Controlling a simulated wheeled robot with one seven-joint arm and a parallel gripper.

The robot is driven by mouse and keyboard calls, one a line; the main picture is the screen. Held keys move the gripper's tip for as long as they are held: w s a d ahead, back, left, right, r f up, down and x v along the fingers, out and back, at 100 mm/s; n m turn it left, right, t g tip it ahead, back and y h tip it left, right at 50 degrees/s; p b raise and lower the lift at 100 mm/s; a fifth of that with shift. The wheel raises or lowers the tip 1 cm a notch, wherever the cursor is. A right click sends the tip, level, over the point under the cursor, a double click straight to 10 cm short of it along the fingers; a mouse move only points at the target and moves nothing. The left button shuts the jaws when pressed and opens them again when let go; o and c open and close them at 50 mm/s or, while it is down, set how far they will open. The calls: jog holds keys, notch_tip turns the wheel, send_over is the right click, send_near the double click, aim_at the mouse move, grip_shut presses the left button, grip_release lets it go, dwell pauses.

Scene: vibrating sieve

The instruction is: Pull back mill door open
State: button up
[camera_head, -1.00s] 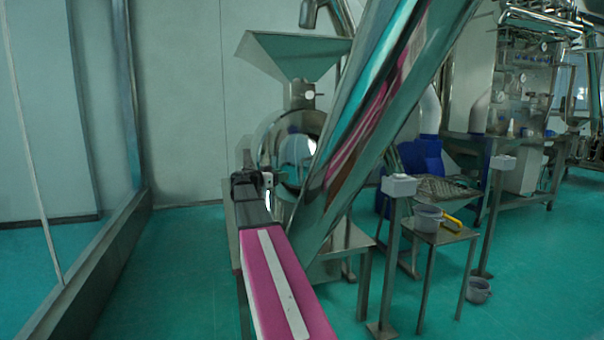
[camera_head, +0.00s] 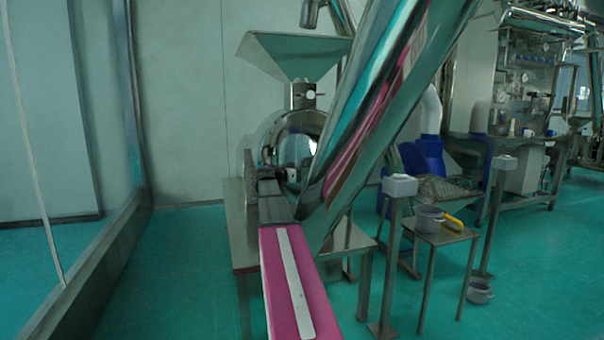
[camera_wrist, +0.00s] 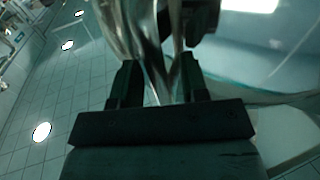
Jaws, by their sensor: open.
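The mill (camera_head: 303,96) is a shiny metal machine with a wide hopper on top, standing at the centre of the head view. Its round polished front (camera_head: 298,150) faces the camera, partly hidden by the big metal chute. I cannot tell whether the door is ajar. My gripper (camera_head: 272,174) is open, low at the front of the round face. In the wrist view, my gripper (camera_wrist: 160,80) has its two dark fingers apart, with a shiny metal part (camera_wrist: 157,65) showing between them. Whether they touch it is unclear.
A large slanted metal chute (camera_head: 375,100) crosses right of my arm. A metal stand (camera_head: 232,225) is under the mill. A small table (camera_head: 440,237) with a pot (camera_head: 429,218) stands to the right. A glass partition (camera_head: 60,130) is at left, with open floor before it.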

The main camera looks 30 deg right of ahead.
grip_shut()
jog(key=w+a+m+g, duration=0.2)
jog(key=w+a+g, duration=0.2)
jog(key=a, duration=1)
jog(key=shift+a+m, duration=0.25)
jog(key=shift+m, duration=0.05)
jog(key=shift+w, duration=0.1)
grip_release()
